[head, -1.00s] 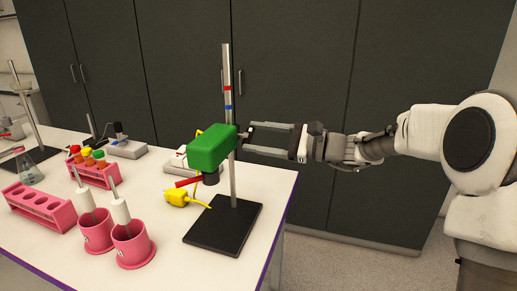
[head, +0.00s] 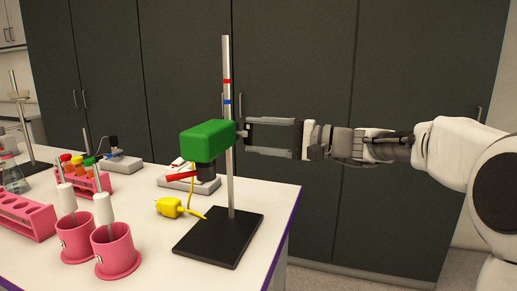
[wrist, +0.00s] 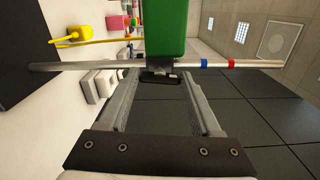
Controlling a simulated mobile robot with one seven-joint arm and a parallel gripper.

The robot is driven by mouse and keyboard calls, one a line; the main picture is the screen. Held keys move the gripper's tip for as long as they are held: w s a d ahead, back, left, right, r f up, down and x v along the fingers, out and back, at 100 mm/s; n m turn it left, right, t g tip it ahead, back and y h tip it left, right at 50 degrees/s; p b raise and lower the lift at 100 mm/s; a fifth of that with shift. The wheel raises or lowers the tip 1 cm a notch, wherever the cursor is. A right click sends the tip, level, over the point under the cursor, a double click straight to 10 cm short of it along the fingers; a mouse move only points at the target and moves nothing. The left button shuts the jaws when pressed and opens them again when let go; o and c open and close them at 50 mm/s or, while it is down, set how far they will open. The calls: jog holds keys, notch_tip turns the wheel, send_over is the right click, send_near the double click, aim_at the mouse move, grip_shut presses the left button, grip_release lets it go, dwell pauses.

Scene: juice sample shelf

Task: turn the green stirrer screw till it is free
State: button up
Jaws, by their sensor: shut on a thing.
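The green stirrer (head: 205,142) sits on an upright metal rod (head: 229,75) with red and blue bands; it also shows in the wrist view (wrist: 165,30). The rod rises from a black base plate (head: 218,240). The stirrer's small dark screw (wrist: 160,77) is on the side toward my gripper. My gripper (head: 243,133) comes in level from the right, its fingertips on either side of the screw and shut on it.
A yellow plug (head: 169,208) with its cable lies left of the base. Pink holders (head: 115,252) with white-handled tools stand at the front left, with pink racks behind. A grey device (head: 190,183) stands behind the stirrer. The table's right edge is close to the base.

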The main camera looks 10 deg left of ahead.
jog(key=shift+n+b, duration=0.5)
jog(key=shift+n, duration=0.1)
jog(key=shift+r, duration=0.1)
jog(key=o, duration=1.4)
jog(key=d+p, duration=0.1)
jog(key=d, duration=0.4)
jog(key=s+d+p, duration=0.1)
jog(key=d, duration=0.5)
jog(key=s+d+p, duration=0.1)
jog(key=d, duration=0.5)
jog(key=shift+s+d, duration=0.15)
jog(key=shift+s, duration=0.1)
